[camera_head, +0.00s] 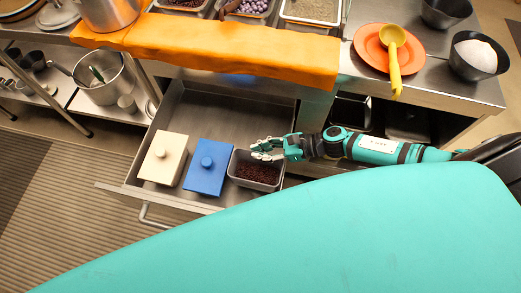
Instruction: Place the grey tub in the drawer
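The grey tub (257,183) holds dark red-brown beans. It sits inside the open drawer (225,110), at the drawer's front right, beside a blue lidded box. My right gripper (261,151) reaches in from the right and is at the tub's back rim. Its fingers overlap the rim, and I cannot tell whether they are open or closed on it. My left gripper is not in view.
The blue box (210,158) and a cream box (159,163) stand left of the tub in the drawer. The drawer's back is bare. Above are an orange cloth (210,47), an orange plate (370,50) with a yellow ladle (394,60), and bowls.

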